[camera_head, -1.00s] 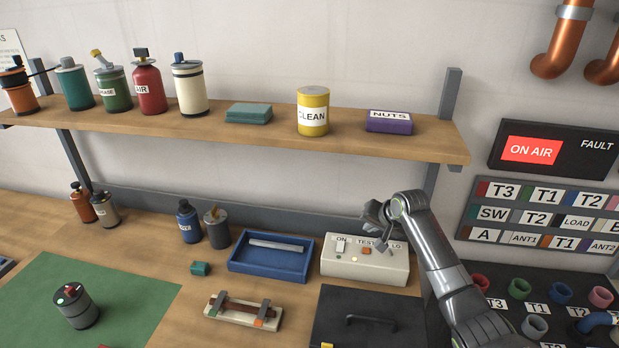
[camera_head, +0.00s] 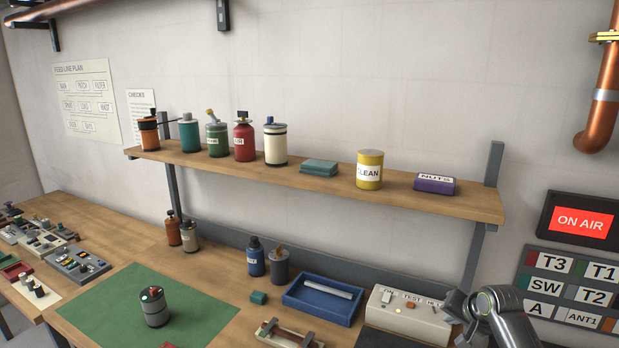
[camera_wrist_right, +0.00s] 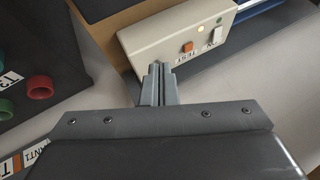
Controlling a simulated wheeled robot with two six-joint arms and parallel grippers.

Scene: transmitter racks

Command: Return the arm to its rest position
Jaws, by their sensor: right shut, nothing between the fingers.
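My right arm comes in at the lower right of the head view. Its gripper (camera_head: 457,306) is at the right end of the cream test box (camera_head: 402,318), which has a switch and an orange button. In the right wrist view the two grey fingers (camera_wrist_right: 159,80) are together with nothing between them. The cream box (camera_wrist_right: 160,45) lies beyond the fingertips there, its orange button and a lit lamp showing; I cannot tell the exact gap. My left gripper is not in view.
A wooden shelf (camera_head: 330,187) with bottles and cans runs above the bench. A blue tray (camera_head: 322,298) sits left of the box. A grey canister (camera_head: 154,307) stands on a green mat (camera_head: 110,310). A label panel (camera_head: 570,292) is on the right wall.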

